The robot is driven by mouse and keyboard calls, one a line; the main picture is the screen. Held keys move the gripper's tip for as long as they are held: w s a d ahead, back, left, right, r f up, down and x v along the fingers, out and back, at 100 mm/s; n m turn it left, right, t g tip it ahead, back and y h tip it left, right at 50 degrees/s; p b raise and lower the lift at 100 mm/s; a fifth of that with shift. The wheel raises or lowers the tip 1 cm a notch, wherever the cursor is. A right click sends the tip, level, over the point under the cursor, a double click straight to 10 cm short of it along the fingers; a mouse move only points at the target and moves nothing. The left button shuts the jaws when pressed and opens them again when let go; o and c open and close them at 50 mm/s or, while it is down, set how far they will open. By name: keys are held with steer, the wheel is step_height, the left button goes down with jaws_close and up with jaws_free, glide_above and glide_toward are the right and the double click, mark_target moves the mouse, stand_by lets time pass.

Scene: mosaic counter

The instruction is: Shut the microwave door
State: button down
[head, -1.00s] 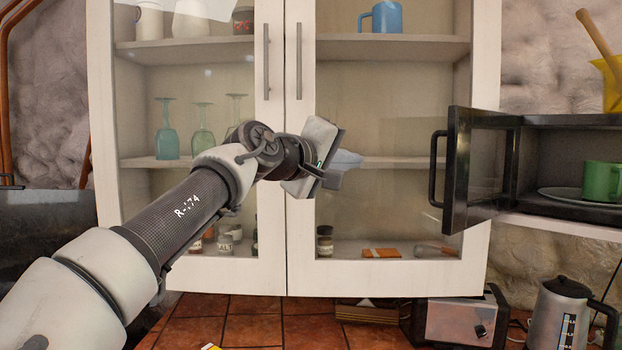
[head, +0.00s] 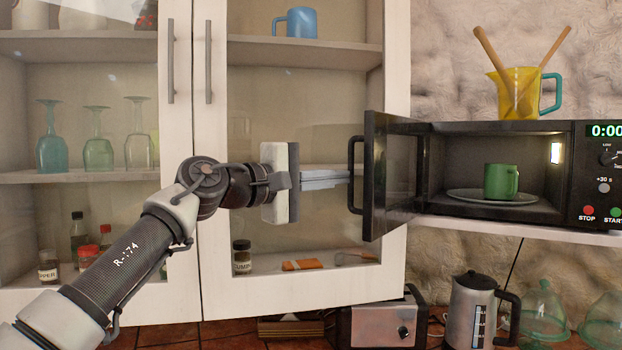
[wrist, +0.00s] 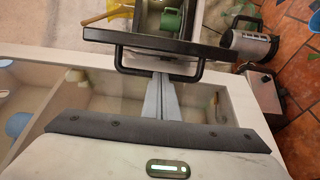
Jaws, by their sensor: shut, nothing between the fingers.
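The black microwave (head: 440,165) stands on a white shelf at the right with its door (head: 392,170) swung open toward the cabinet. The door's black handle (head: 353,175) faces left. My gripper (head: 345,177) is shut and empty, pointing right, with its fingertips close to the handle. In the wrist view my grey fingers (wrist: 161,98) are together and reach up to the handle bar (wrist: 158,76); I cannot tell whether they touch it. The door's top edge (wrist: 160,42) shows beyond the handle. A green mug (head: 501,182) sits on the plate inside the microwave.
A yellow jug (head: 515,92) with wooden utensils stands on the microwave. White cabinet doors with glass (head: 305,95) stand close behind my arm. A toaster (head: 380,322) and a kettle (head: 470,310) stand below the shelf, beside glass domes (head: 542,312).

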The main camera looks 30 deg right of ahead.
steer(key=shift+s+d, duration=0.2)
steer(key=shift+s, duration=0.5)
steer(key=shift+s+d, duration=0.2)
steer(key=shift+s, duration=0.5)
